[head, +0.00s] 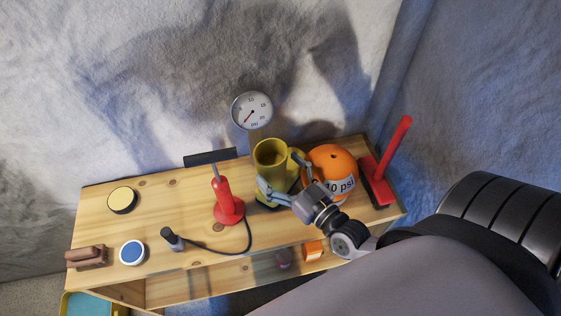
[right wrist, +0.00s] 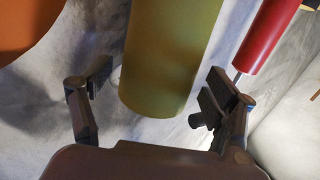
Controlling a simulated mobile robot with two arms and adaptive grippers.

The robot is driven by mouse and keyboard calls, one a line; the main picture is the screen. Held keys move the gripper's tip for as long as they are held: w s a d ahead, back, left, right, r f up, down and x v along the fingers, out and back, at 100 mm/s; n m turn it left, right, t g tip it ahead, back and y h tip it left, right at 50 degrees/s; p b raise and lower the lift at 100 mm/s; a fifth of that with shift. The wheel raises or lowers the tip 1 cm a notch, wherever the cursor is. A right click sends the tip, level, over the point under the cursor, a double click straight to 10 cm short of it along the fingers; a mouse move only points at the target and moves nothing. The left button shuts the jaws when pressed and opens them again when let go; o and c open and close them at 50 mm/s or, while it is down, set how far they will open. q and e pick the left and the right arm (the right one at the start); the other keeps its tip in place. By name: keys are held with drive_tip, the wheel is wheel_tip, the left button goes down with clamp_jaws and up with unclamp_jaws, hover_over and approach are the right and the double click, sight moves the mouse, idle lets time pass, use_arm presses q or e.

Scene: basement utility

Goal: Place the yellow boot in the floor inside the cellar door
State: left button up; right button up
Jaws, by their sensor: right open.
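The yellow boot (head: 268,153) stands upright near the back of the wooden bench top, its open top facing up. In the right wrist view its olive-yellow shaft (right wrist: 168,55) stands between the two fingers. My right gripper (head: 279,172) is open, with one finger on each side of the shaft. A gap shows beside each finger in the right wrist view (right wrist: 158,88). The boot's lower part is partly hidden by the gripper in the head view. My left gripper is not in view. The cellar door cannot be made out.
A red tool (head: 225,203) with a cable stands left of the boot, and an orange ball-like object (head: 331,165) close on its right. A red-handled tool (head: 380,178) stands at the right end. A gauge (head: 252,110) is behind. The left bench top has bare patches.

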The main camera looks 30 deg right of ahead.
sight(270, 159)
drive_tip(key=w, duration=0.4)
drive_tip(key=shift+a+r+p, duration=0.1)
drive_tip(key=shift+a+p, duration=0.2)
drive_tip(key=shift+p, duration=0.05)
drive_tip(key=shift+c, duration=0.2)
clamp_jaws()
drive_tip(key=shift+r, duration=0.2)
idle(0.5)
